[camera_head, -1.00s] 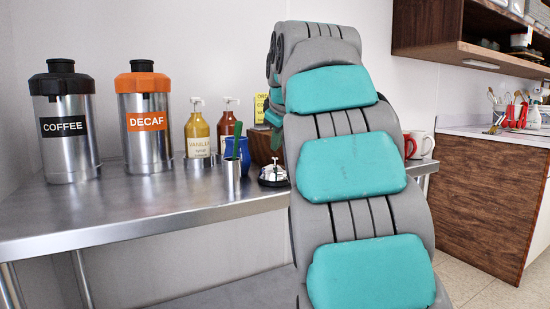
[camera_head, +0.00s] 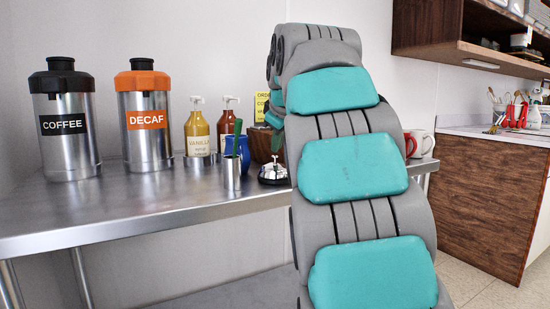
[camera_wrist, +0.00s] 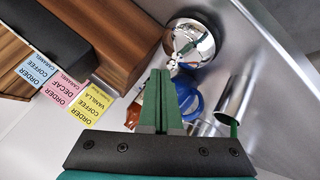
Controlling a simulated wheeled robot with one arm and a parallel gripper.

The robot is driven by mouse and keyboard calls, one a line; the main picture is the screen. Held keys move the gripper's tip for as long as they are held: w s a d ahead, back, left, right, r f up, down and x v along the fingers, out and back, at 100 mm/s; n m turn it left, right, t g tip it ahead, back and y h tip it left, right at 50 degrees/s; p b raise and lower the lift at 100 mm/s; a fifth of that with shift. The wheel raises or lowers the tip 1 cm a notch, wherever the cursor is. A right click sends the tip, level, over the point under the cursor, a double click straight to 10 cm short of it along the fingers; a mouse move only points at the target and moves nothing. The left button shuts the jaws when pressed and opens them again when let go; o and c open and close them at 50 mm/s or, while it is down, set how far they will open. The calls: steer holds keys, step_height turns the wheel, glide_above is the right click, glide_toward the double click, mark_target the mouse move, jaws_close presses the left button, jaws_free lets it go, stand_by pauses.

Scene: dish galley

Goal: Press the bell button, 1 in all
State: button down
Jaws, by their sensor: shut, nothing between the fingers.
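The bell (camera_head: 273,173) is a small silver dome on a dark base, standing on the steel counter just left of my arm in the head view. In the wrist view its shiny dome (camera_wrist: 190,40) lies just beyond and slightly right of the fingertips. My gripper (camera_wrist: 160,72) is shut and empty, its two dark green fingers side by side. It looks to be above the bell and apart from it; the exact gap cannot be told.
A steel cup (camera_head: 232,175), a blue pitcher (camera_head: 238,148) and syrup bottles (camera_head: 197,135) stand close left of the bell. A wooden box (camera_wrist: 140,35) with order cards (camera_wrist: 95,100) is beside it. Coffee (camera_head: 66,150) and decaf (camera_head: 146,145) urns stand farther left. The counter's front (camera_head: 130,215) is clear.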

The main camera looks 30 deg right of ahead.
steer(key=shift+f+b, duration=0.4)
steer(key=shift+f, duration=0.1)
stand_by(0.8)
steer(key=shift+r, duration=0.2)
steer(key=shift+r+p, duration=0.7)
steer(key=shift+r, duration=0.1)
step_height(320, 180, up, 5)
steer(key=p, duration=0.3)
steer(key=shift+p, duration=0.4)
stand_by(0.6)
